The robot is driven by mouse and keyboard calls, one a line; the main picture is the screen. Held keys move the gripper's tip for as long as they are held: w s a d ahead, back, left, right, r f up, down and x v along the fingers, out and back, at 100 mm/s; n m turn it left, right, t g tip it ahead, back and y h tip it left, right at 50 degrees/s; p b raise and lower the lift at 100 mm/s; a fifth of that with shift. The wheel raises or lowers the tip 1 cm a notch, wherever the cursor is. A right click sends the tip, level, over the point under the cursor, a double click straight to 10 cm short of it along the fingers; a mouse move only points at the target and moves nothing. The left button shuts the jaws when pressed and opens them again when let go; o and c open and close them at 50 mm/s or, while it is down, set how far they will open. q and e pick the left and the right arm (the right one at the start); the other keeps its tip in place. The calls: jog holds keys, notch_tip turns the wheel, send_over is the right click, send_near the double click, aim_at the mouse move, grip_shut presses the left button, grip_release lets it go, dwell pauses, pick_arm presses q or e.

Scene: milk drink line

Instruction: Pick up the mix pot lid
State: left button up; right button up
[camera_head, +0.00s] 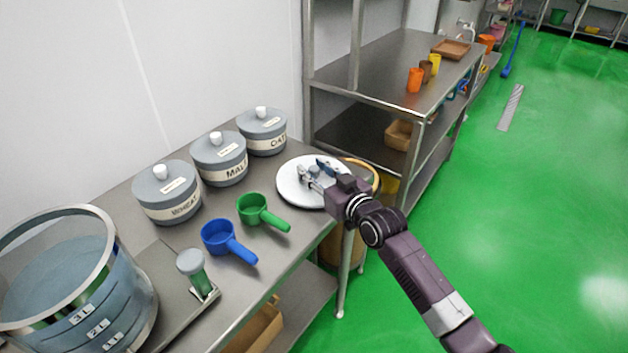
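A round white lid (291,192), which looks like the mix pot lid, lies flat at the far right end of the steel table. My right gripper (316,173) is over the middle of it, with its fingers pointing left. The fingers are around or just above the lid's centre, where a small grey part shows between them. The gripper hides much of that centre, so I cannot tell whether it is closed on a knob. A large clear pot (90,290) with a steel rim stands at the lower left. My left gripper is not in view.
Three grey canisters (168,204) stand along the wall. A steel shelf unit (372,72) with cups stands behind. Green floor (530,200) is open to the right.

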grip_shut()
